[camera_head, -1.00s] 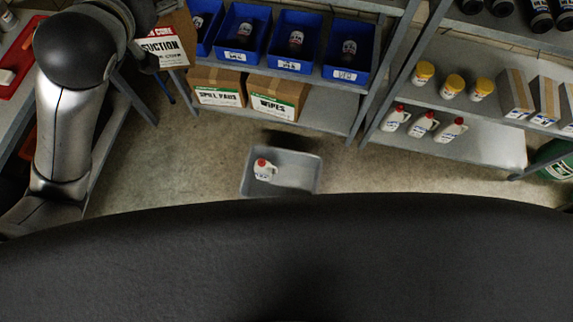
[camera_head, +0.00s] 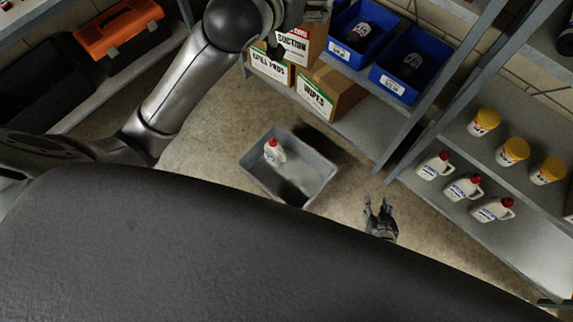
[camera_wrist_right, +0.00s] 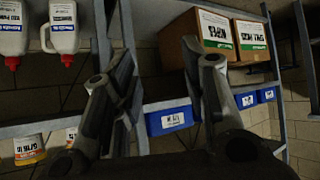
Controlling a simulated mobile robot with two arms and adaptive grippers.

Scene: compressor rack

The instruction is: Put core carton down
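The core carton (camera_head: 296,44), a brown box with a white and red label reading "SUCTION", is at the top middle of the head view. My left gripper (camera_head: 306,10) is at its top and appears shut on it; its fingertips are partly hidden. The carton overlaps the shelf boxes in the picture, so whether it touches anything cannot be told. My right gripper (camera_head: 378,208) is open and empty over the floor, right of the grey tote. In the right wrist view its two fingers (camera_wrist_right: 160,85) are apart with nothing between them.
Grey tote (camera_head: 315,188) with one white jug (camera_head: 274,151) stands on the floor. A spill pads box (camera_head: 268,67) and a wipes box (camera_head: 330,92) sit on the low shelf below blue bins (camera_head: 400,75). Jugs (camera_head: 463,187) and yellow-lidded tubs (camera_head: 512,152) fill the right rack.

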